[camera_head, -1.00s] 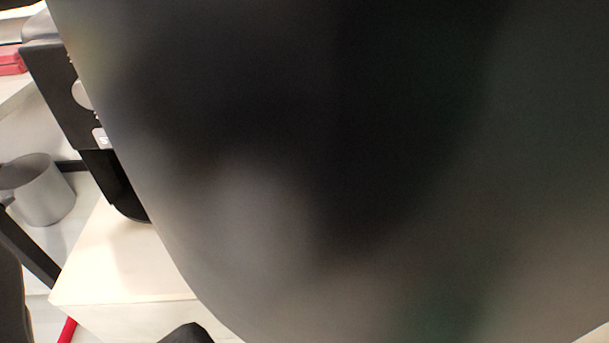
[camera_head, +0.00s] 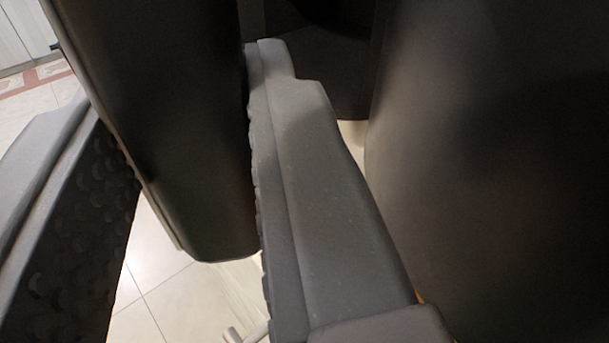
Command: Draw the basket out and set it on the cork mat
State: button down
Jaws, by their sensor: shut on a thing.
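My gripper (camera_head: 172,85) has one grey finger at the left, with a textured inner pad, and one at the centre. Between them is a smooth dark upright piece with a rounded lower end, apparently the handle of the basket (camera_head: 185,150). Both fingers lie against it, so the gripper is shut on it. A large dark curved surface fills the right side, close to the camera. I cannot tell whether it is the basket's body or the appliance. The rest of the basket is hidden or unclear. The cork mat is not in view.
Pale floor tiles (camera_head: 165,285) show below the handle and at the far left. A reddish patterned border (camera_head: 35,77) and light panels (camera_head: 25,35) are at the top left. A metal tube end (camera_head: 248,333) shows at the bottom.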

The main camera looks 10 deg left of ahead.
jog(key=shift+s+d+r, duration=0.1)
jog(key=shift+s+d, duration=0.15)
jog(key=shift+d, duration=0.35)
jog(key=shift+d+p, duration=0.1)
jog(key=shift+p, duration=0.3)
jog(key=shift+s, duration=0.1)
jog(key=shift+f+b, duration=0.5)
jog(key=shift+f, duration=2.05)
jog(key=c, duration=1.1)
grip_release()
